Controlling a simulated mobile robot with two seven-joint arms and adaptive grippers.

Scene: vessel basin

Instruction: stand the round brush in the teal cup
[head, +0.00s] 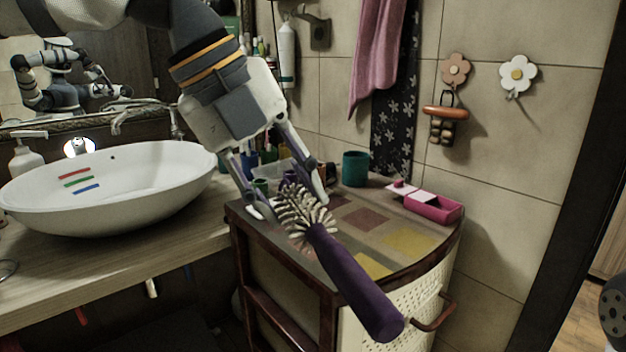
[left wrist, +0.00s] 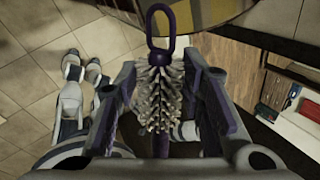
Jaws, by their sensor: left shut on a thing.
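The round brush has a thick purple handle (head: 352,280) and pale bristles (head: 301,212). My left gripper (head: 292,203) is shut on it at the bristle end, above the cabinet top. The handle slants down to the lower right, clear of the cabinet front. In the left wrist view the bristles (left wrist: 160,97) sit between the fingers, with a purple loop (left wrist: 160,28) beyond them. The teal cup (head: 355,168) stands upright at the back of the cabinet top, to the right of my left gripper. Its inside is mostly hidden. My right gripper is not recognisable in either view.
The cabinet top (head: 350,238) has coloured patches and clear room in front of the cup. An open pink box (head: 434,207) lies right of the cup. Small cups and bottles (head: 262,186) crowd behind my gripper. A white basin (head: 110,190) stands at left; a pink towel (head: 377,55) hangs above.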

